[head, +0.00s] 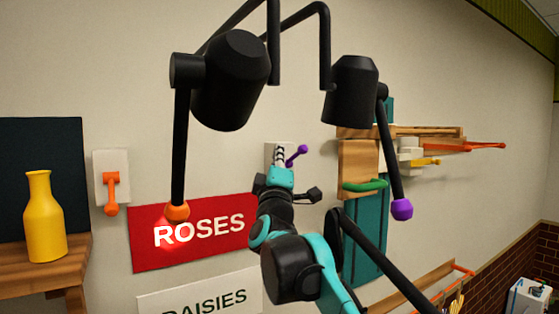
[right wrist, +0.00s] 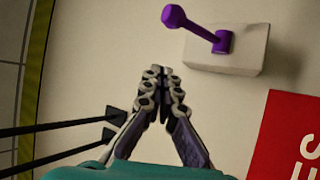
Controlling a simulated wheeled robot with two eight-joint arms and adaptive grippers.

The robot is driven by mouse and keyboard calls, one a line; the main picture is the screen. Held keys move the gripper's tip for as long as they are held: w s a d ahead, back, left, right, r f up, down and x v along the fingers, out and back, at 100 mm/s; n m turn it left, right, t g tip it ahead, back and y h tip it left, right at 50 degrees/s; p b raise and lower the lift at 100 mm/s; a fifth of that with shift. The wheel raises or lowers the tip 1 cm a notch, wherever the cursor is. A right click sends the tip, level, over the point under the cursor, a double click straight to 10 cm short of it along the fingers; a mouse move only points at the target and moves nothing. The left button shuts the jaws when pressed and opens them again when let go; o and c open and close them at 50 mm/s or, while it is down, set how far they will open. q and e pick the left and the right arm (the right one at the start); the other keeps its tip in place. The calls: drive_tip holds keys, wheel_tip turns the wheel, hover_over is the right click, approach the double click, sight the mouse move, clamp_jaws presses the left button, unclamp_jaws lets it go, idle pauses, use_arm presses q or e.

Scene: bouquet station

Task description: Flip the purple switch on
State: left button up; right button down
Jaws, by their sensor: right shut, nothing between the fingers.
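The purple switch has a pale plate (head: 271,150) on the wall and a purple lever (head: 297,156) that sticks out up and to the right in the head view. The right wrist view shows its plate (right wrist: 250,54) and its purple lever (right wrist: 195,28), with the knob toward the upper left. My right gripper (head: 280,156) is in front of the plate in the head view, left of the lever knob, and hides part of the plate. In the right wrist view my right gripper (right wrist: 160,72) is shut and empty, visibly apart from the lever. My left gripper is not in view.
An orange switch (head: 111,190) hangs on the wall at left, lever down. A red ROSES sign (head: 150,240) is beside my arm. Black hanging fixtures (head: 230,80) (head: 352,90) carry rods with orange and purple knobs. Wooden shelving (head: 358,160) stands right of the switch.

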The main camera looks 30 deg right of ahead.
sight(295, 156)
drive_tip(key=d, duration=0.2)
drive_tip(key=w+d, duration=0.1)
drive_tip(key=d, duration=0.1)
drive_tip(key=shift+w+d+r+p, duration=0.15)
drive_tip(key=shift+d+r+p, duration=0.05)
drive_tip(key=shift+d+p, duration=0.1)
drive_tip(key=shift+s+f, duration=0.1)
drive_tip(key=shift+s, duration=0.1)
drive_tip(key=shift+f+m+h+b, duration=0.25)
drive_tip(key=shift+m+h+b, duration=0.05)
drive_tip(key=shift+m, duration=0.1)
